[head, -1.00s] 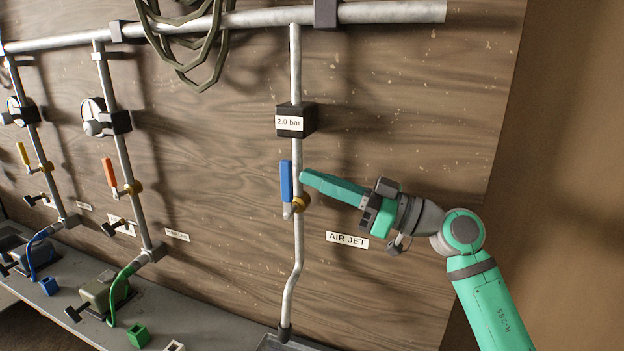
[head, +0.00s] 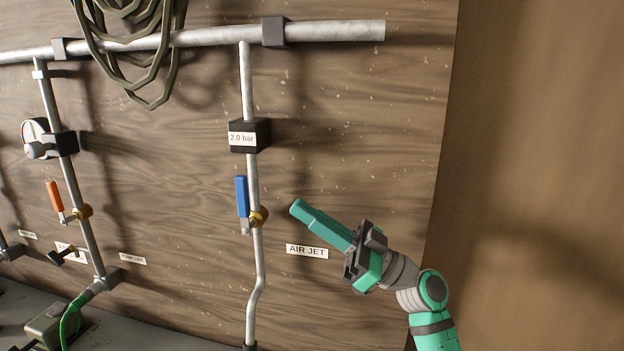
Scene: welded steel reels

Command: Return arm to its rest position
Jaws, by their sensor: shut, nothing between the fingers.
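My gripper (head: 295,208) is at the right of the head view, its green fingers together and empty, pointing up and left. It is in front of the wooden panel, a little right of the blue valve handle (head: 242,197) and apart from it in the picture. The blue handle stands upright along the air jet pipe (head: 249,90), beside a brass valve body (head: 259,217). My green and grey arm runs down to the bottom right; its lower part is out of view.
A box labelled 2.0 bar (head: 249,136) sits on the pipe. An AIR JET label (head: 307,251) is behind my gripper. A coiled hose (head: 140,50) hangs from the top pipe (head: 335,31). An orange handle (head: 55,195) is at left. Bare wall (head: 530,170) is at right.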

